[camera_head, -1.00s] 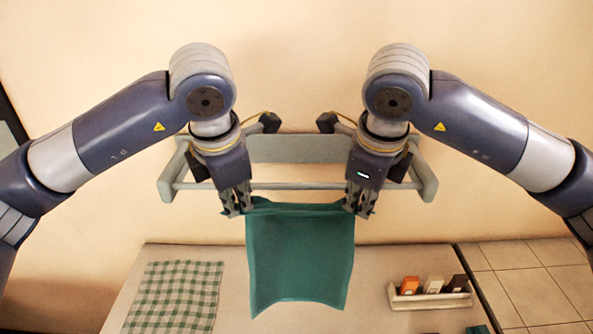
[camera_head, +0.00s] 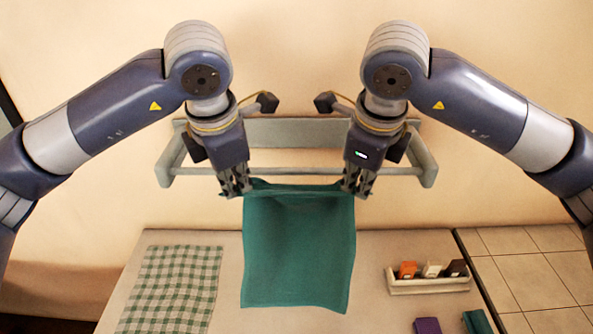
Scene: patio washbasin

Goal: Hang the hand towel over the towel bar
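The green hand towel (camera_head: 298,250) hangs down in front of the wall, held by its two top corners. My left gripper (camera_head: 236,190) is shut on its top left corner and my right gripper (camera_head: 357,188) is shut on its top right corner. The towel's top edge sags slightly between them. The pale towel bar (camera_head: 290,171) runs across the wall rack just above the towel's top edge in the picture. The towel appears to be in front of the bar, not over it. The grippers and arms hide parts of the bar near both ends.
The rack's back board (camera_head: 293,131) and side brackets frame the bar. On the counter (camera_head: 240,262) below lie a green checked cloth (camera_head: 172,290), a small tray (camera_head: 428,287) with several small packets, a purple item (camera_head: 427,326) and a green item (camera_head: 477,322).

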